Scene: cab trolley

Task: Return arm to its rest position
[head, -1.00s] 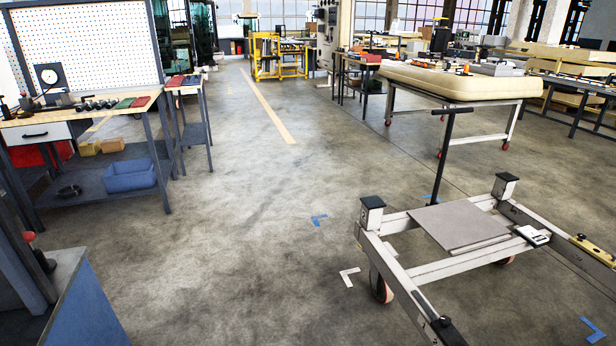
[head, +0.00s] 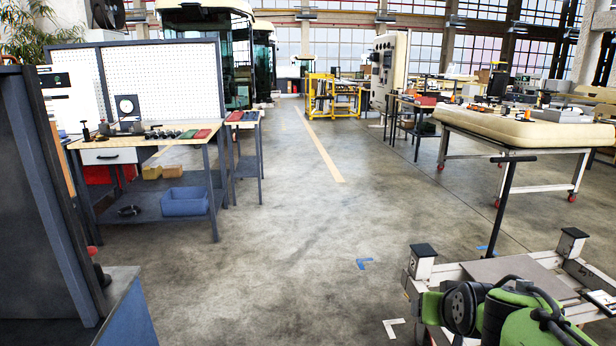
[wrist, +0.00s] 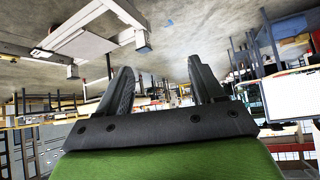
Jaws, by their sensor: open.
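My gripper (wrist: 166,90) shows in the wrist view as two dark fingers standing apart, open, with nothing between them. The wrist picture is upside down, with the floor at the top. In the head view my green and black arm (head: 505,312) is at the bottom right, in front of the trolley, and the fingertips cannot be made out there. The white-framed trolley (head: 545,262) stands at the lower right, partly hidden by my arm. It also shows in the wrist view (wrist: 85,35) at the upper left, apart from the fingers.
A workbench (head: 110,143) with a pegboard stands at the left, with a blue bin (head: 185,203) on its lower shelf. A dark cabinet (head: 40,200) is close at the left edge. A padded table (head: 530,130) stands at the right. The floor (head: 280,240) between is clear.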

